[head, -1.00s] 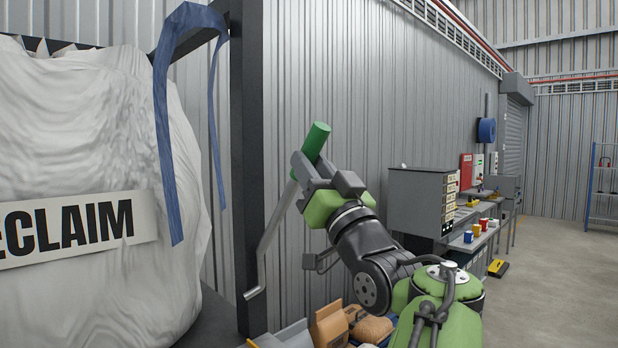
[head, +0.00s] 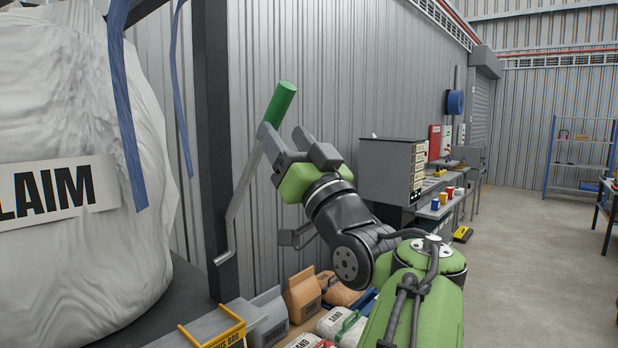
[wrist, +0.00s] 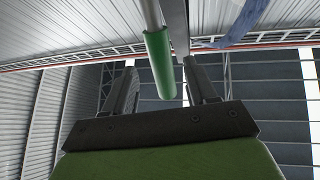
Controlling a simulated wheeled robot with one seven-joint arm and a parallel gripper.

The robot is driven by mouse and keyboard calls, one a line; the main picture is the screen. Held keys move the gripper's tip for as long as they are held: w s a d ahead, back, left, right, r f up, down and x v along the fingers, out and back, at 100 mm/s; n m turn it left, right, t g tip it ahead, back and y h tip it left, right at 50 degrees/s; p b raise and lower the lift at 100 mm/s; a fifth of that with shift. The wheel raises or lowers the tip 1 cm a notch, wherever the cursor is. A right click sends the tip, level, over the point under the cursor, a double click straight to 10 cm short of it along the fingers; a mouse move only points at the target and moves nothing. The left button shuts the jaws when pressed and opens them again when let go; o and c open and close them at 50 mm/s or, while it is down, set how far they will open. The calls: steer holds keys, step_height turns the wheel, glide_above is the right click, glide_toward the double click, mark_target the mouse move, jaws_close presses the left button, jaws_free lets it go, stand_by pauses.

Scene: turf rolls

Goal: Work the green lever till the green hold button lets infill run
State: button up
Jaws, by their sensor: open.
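The green lever handle (head: 280,102) is a green cylinder at the top of a grey cranked rod (head: 240,200), which slants down to the left beside a dark post in the head view. My gripper (head: 297,143) is open just below the green grip, with one finger overlapping the rod there. In the wrist view the green grip (wrist: 160,65) shows between and beyond the two spread fingers of my gripper (wrist: 165,82), apart from both. I cannot make out a green hold button in either view.
A large white bag (head: 60,120) with a label ending "LAIM" hangs at the left by the dark post (head: 212,130). Several sacks (head: 303,295) and a yellow-edged tray lie below my arm. A grey cabinet (head: 390,172) stands right.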

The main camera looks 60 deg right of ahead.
steer(key=b+v, duration=0.4)
steer(key=v, duration=0.9)
steer(key=shift+f, duration=0.15)
